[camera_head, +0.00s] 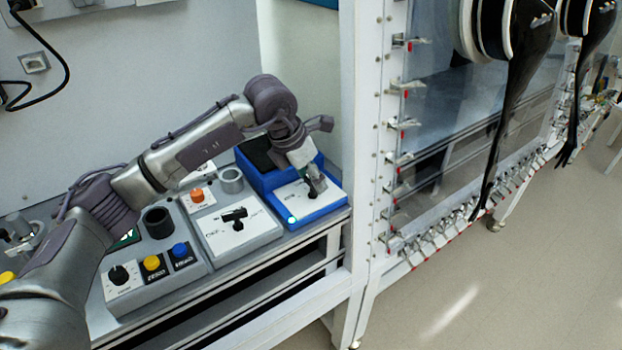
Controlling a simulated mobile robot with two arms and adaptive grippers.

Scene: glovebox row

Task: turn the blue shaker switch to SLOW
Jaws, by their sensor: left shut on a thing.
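The blue shaker (321,212) stands at the right end of the bench, with a white panel on its front and a dark platform behind. My left arm reaches across from the left, and my left gripper (317,182) points down at the white panel. It is shut on the shaker switch, which its fingers mostly hide. The switch position and the panel lettering are too small to read. My right gripper is not in view.
Left of the shaker is a grey unit (240,243) with a black rotary knob (235,216) and an orange button (197,195). Farther left is a unit with yellow (152,263) and blue (181,251) buttons. A white frame post (357,120) rises close right of the shaker.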

